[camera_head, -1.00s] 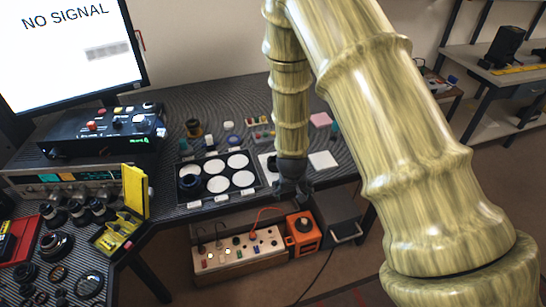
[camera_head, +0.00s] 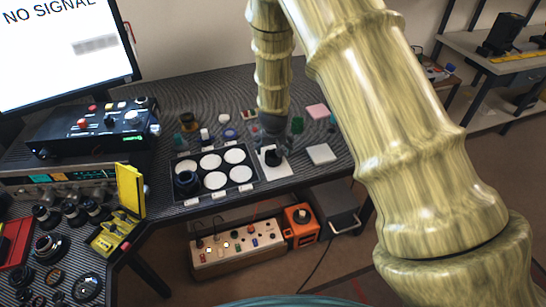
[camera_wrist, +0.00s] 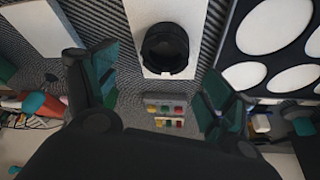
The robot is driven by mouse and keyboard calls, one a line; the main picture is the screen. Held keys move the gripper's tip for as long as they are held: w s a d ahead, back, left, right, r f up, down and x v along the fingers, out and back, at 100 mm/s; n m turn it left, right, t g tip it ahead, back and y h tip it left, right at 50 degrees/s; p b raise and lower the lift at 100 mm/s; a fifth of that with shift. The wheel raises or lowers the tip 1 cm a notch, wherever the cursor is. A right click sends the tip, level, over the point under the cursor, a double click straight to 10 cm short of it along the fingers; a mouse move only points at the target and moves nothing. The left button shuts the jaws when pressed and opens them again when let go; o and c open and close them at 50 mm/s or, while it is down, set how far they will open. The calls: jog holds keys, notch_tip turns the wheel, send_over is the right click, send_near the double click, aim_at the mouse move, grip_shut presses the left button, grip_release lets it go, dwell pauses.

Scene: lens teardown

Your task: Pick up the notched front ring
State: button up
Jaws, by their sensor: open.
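A dark round ring (camera_wrist: 165,50), which looks like the notched front ring, sits on a white pad (camera_wrist: 160,10) in the wrist view. Small notches seem to show along its lower rim. In the head view the ring (camera_head: 272,158) is a small dark shape on the white pad (camera_head: 266,172), just below my gripper (camera_head: 272,138). My gripper (camera_wrist: 158,80) is open and empty in the wrist view, its two green-padded fingers spread wide. The ring appears beyond the gap between them, apart from both. The exact height above it is hard to tell.
A black tray with white discs (camera_head: 214,181) lies left of the pad. An orange box (camera_head: 300,215) and power strip lie below the table edge.

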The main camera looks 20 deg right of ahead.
aim_at(273, 154)
jog(key=shift+w+a+f+p, duration=0.15)
jog(key=shift+f+p, duration=0.25)
jog(key=shift+f, duration=0.5)
jog(key=shift+w+d+f+p, duration=0.15)
jog(key=shift+f+p, duration=0.25)
jog(key=shift+f, duration=0.45)
jog(key=shift+x, duration=1)
jog(key=c, duration=1)
jog(key=shift+r, duration=0.1)
jog(key=shift+c, duration=0.2)
